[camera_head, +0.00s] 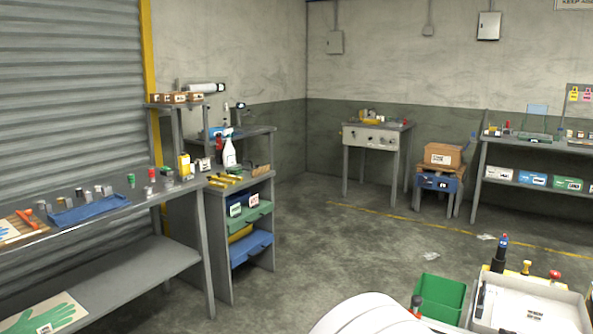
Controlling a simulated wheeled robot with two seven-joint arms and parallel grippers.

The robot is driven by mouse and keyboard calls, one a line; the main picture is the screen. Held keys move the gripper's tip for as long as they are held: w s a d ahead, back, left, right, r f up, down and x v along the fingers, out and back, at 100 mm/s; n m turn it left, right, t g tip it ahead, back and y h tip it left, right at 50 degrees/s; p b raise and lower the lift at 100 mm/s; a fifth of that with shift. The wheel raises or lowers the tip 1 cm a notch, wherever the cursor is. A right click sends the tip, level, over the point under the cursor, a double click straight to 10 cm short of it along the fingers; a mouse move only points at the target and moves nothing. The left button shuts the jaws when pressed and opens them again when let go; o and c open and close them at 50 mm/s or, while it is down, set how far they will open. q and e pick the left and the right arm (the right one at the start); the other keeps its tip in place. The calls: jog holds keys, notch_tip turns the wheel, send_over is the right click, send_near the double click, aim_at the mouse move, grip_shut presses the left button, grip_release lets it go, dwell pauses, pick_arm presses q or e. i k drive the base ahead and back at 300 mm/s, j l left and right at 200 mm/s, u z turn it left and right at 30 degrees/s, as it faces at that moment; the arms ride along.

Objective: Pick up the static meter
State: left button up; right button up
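I cannot make out which thing is the static meter; many items are too small to tell. Several small grey, green and red items (98,190) stand on the long grey bench (120,208) at the left, by a blue tray (90,208). A second, taller grey bench (250,131) behind it holds a white spray bottle (229,152) area in front and small items. Neither of my grippers is in view.
A drawer unit (252,217) with green and blue drawers stands at the bench's end. A green bin (439,297) and white tray (525,307) are near right. The middle floor is open.

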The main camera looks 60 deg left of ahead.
aim_at(183, 161)
jog(key=u, duration=2.75)
